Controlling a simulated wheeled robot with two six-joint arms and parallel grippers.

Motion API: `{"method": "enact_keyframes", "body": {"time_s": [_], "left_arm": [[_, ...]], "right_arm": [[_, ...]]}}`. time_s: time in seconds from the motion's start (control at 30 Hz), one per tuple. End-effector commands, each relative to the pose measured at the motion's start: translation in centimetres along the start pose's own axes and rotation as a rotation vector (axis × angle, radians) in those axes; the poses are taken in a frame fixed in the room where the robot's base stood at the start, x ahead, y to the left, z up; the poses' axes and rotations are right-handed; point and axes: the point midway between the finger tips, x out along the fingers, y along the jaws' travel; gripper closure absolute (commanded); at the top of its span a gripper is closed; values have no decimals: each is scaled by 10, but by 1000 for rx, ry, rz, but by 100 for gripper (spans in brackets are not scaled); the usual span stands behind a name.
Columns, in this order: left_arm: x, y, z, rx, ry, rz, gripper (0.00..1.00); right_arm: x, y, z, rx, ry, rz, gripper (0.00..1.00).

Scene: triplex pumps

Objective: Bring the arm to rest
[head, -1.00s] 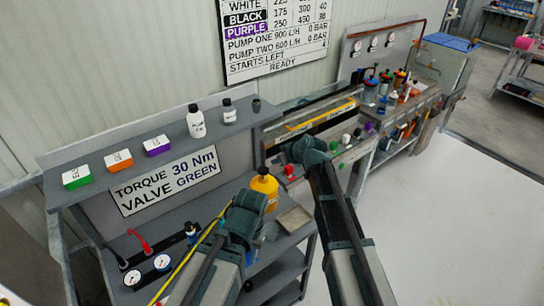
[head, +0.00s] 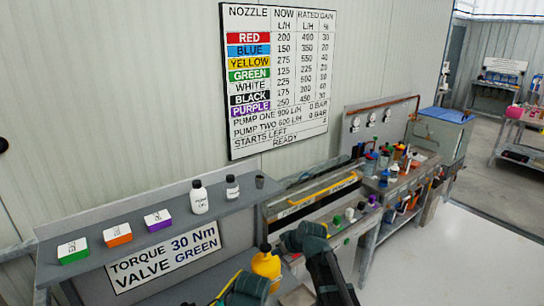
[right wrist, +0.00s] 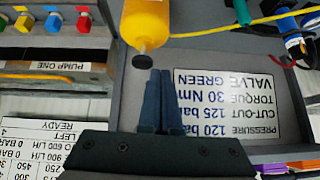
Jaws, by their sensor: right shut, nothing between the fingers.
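My right gripper (right wrist: 160,75) shows in the right wrist view with its two dark fingers together and nothing between them. The fingertips lie close to the black tip of a yellow bottle (right wrist: 146,22) in that picture; I cannot tell whether they touch it. In the head view my right arm reaches in from the bottom right, its dark joint (head: 300,238) beside the yellow bottle (head: 266,266). Its fingers are not clear there. Only a joint of my left arm (head: 243,290) shows at the bottom edge; its fingers are not in view.
A grey shelf (head: 95,222) holds green, orange and purple boxes and white bottles. A bench (head: 330,208) with coloured pieces and a pump bench (head: 400,185) stand to the right. A wall chart (head: 280,80) hangs above. The pale floor (head: 440,255) at right is clear.

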Motion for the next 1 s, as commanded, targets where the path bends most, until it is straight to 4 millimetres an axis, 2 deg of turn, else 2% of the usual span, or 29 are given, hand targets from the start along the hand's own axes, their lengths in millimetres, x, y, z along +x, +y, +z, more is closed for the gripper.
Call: {"method": "enact_keyframes", "body": {"time_s": [0.03, 0.2, 0.3, 0.43, 0.5, 0.6, 1.0], "left_arm": [[10, 1, -1, 0, 0, 0, 69], [29, 3, -2, 1, 0, 0, 69], [38, 4, -2, 2, 0, 0, 69], [47, 4, -3, 2, 0, -1, 69], [49, 5, -3, 2, 0, -1, 69], [51, 5, -3, 3, 0, -1, 69], [50, 5, -3, 2, 0, -1, 69]], "right_arm": [[0, -25, 31, 9, -63, -15, 100], [-15, -88, 129, 84, -343, -1, 100], [-33, -111, 181, 134, -494, 50, 100], [-56, -128, 230, 191, -639, 134, 100], [-66, -132, 246, 214, -689, 172, 100], [-75, -136, 259, 234, -730, 209, 100], [-78, -135, 261, 243, -743, 222, 100]]}}
